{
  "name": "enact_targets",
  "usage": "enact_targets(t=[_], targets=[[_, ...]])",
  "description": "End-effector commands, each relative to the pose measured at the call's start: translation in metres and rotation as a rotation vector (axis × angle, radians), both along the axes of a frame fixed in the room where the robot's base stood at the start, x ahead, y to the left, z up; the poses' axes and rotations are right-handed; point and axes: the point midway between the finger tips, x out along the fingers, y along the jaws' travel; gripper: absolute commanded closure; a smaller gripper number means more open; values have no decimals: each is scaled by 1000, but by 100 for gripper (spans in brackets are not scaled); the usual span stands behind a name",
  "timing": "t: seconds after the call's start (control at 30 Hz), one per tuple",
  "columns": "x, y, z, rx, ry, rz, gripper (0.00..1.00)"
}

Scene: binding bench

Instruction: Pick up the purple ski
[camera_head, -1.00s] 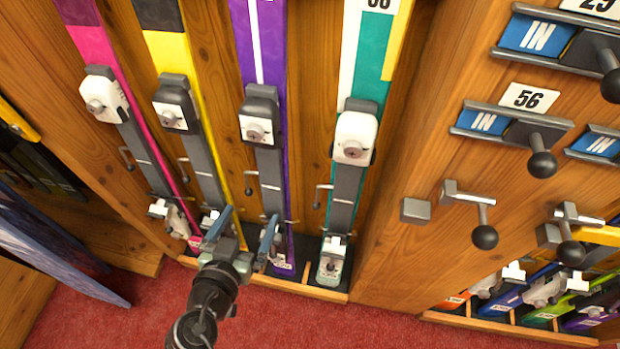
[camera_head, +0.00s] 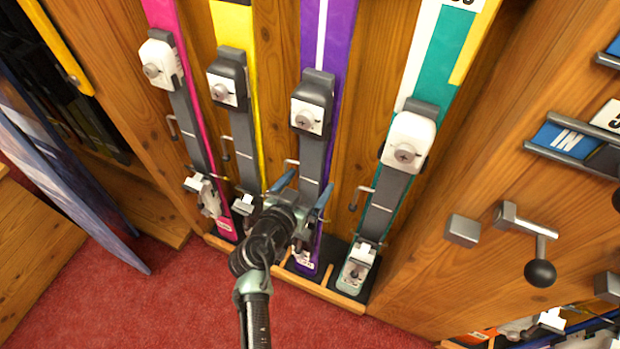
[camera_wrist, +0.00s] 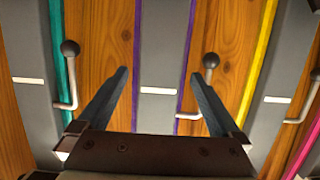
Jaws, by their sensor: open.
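The purple ski (camera_head: 342,40) stands upright in the wooden rack, with a white stripe down its front and a grey and white binding. Its lower part is partly hidden behind my gripper. My gripper (camera_head: 302,188) is open in front of this lower part, one blue-grey finger toward each side of the ski. In the wrist view, the ski's grey binding plate (camera_wrist: 160,65) with purple edges lies between the spread fingers. My gripper (camera_wrist: 160,75) holds nothing. I cannot tell how far the fingertips are from the ski.
A teal ski (camera_head: 427,70) stands to the right, a yellow ski (camera_head: 233,25) and a pink ski (camera_head: 163,20) to the left. Small ball-ended cranks, one (camera_wrist: 209,68) near the right finger, stick out beside the skis. Red carpet (camera_head: 180,310) lies open in front.

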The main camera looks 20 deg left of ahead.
Motion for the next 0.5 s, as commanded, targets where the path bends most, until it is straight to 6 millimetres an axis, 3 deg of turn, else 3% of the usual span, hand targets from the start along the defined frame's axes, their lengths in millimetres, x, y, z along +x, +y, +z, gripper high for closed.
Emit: enact_targets(t=[0.1, 0.33, 0.37, 0.5], targets=[[10, -1, -5, 0, 1, -2, 0], [12, -1, -5, 1, 1, -1, 0], [12, -1, -5, 1, 1, -1, 2], [11, -1, -5, 1, 1, -1, 27]])
